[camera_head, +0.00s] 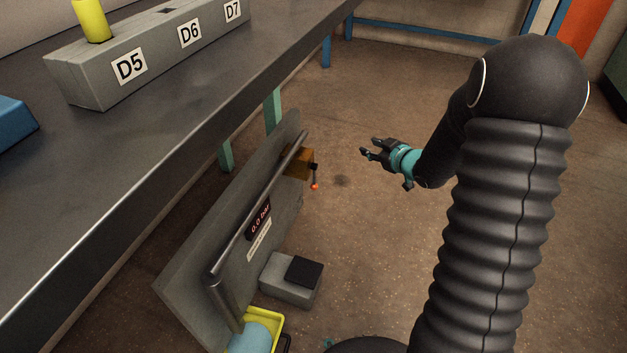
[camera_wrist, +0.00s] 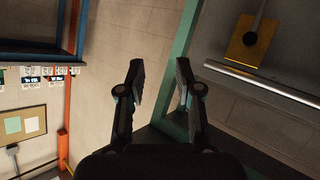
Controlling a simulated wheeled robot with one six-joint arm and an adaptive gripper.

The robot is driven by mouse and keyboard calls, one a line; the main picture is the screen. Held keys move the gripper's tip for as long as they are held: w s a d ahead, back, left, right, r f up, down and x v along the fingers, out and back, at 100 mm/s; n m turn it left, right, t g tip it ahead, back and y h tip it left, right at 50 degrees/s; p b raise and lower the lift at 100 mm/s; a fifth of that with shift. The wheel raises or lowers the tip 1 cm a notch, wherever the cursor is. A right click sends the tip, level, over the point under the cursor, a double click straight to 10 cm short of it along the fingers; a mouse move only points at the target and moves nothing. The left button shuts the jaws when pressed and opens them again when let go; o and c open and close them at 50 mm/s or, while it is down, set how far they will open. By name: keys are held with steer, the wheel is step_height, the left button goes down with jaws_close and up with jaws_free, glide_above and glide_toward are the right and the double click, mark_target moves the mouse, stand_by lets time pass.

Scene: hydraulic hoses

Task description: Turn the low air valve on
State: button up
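The low air valve (camera_head: 298,162) is a brass-coloured block at the far end of a grey panel under the bench. A display (camera_head: 259,218) on the panel reads 0.0 bar.
A metal pipe (camera_head: 258,203) runs along the panel (camera_head: 185,285). A grey box with a black top (camera_head: 304,271) and a yellow tray (camera_head: 272,318) stand near it. The workbench (camera_head: 150,150) overhangs at the left.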

steer(key=s+a+f+n+g+y, duration=0.1)
steer(key=s+a+f+n+y, duration=0.15)
steer(key=f+y, duration=0.45)
steer(key=g+y+b, duration=0.1)
steer(key=y+b, duration=0.1)
glide_toward(314, 183)
steer(key=x, duration=1)
steer(key=shift+w+r, duration=0.1)
steer(key=shift+w, duration=0.15)
steer(key=shift+c, duration=0.3)
jaws_close()
